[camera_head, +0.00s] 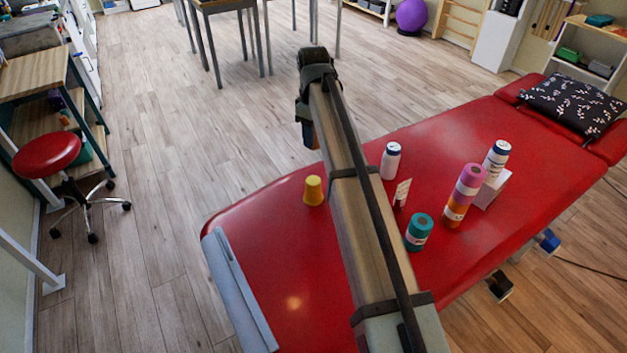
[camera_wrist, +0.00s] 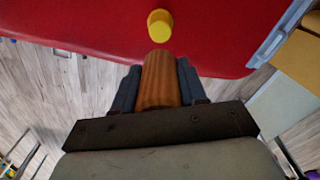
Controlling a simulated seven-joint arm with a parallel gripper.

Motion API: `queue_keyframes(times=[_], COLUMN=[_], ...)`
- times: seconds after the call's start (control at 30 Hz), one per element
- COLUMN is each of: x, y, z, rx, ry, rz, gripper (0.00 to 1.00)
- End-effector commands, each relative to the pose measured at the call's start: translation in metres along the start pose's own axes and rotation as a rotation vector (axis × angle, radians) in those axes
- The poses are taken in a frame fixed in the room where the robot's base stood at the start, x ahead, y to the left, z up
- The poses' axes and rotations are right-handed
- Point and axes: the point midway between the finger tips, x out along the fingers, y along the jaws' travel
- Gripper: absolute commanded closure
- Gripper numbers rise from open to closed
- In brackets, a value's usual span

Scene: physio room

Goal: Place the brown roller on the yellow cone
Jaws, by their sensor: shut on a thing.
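The yellow cone (camera_head: 313,190) stands upright on the red treatment table, near its far left edge. It also shows at the top middle of the wrist view (camera_wrist: 160,25). My gripper (camera_wrist: 158,80) is shut on the brown roller (camera_wrist: 159,82), which sits between both fingers with its wood-like side facing the camera. In the wrist view the roller's end lies just below the cone in the picture, with a gap between them. In the head view the gripper is beyond the table's far edge, and the arm mostly hides the roller.
A patterned pillow (camera_head: 572,103) lies at the right end. The table is clear around the cone.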

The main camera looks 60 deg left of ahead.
Motion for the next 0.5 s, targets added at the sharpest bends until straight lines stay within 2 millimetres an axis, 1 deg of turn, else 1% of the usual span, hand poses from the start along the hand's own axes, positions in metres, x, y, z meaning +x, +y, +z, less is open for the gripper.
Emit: queue_keyframes(times=[0.1,0.37,0.5], x=[0.016,0.038,0.056], y=[-0.001,0.000,0.000], z=[0.001,0.000,0.001], rx=[-0.001,-0.001,-0.001], ry=[-0.001,-0.001,-0.001], rz=[-0.002,-0.001,-0.001], gripper=[0.89,0.89,0.89])
